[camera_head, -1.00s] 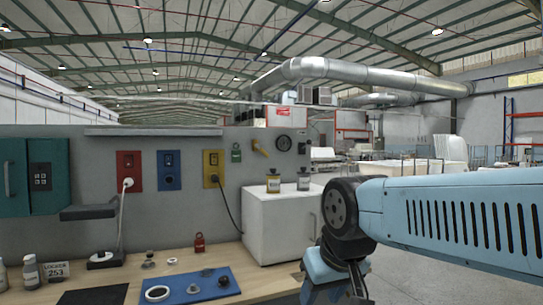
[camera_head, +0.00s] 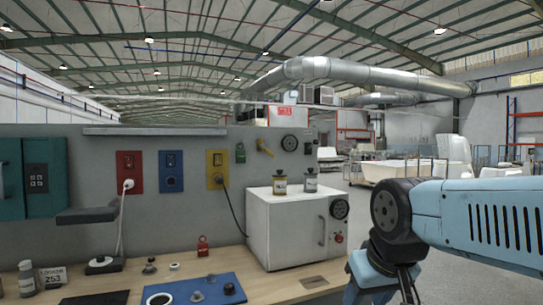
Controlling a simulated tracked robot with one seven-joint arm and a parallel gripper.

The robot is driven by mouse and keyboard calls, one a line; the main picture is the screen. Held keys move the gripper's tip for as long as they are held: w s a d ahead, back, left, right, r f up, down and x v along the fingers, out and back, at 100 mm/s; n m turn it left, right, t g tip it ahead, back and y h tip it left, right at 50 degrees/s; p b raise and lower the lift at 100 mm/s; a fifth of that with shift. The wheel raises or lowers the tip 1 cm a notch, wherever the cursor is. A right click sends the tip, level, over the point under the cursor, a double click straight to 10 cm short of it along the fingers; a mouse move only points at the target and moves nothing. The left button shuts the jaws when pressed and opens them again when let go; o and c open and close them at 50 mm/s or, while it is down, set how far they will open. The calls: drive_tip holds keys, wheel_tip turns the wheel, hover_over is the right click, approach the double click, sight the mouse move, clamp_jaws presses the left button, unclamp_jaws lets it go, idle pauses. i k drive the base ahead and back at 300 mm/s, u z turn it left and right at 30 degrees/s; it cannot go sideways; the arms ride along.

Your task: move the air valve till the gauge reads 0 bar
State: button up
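The handle slants down to the right. The round dark gauge (camera_head: 289,143) is just right of it; its needle is too small to read. My gripper (camera_head: 405,292) hangs at the lower right, well below and right of the valve, touching neither. Its fingers are cut off by the bottom edge, so I cannot tell whether it is open.
A white cabinet (camera_head: 285,235) stands below the valve, with two jars (camera_head: 280,183) (camera_head: 311,180) on top. Red, blue and yellow socket plates are left of the valve.

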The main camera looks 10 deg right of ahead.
sight(262, 145)
drive_tip(key=i, duration=0.9)
drive_tip(key=u, duration=0.05)
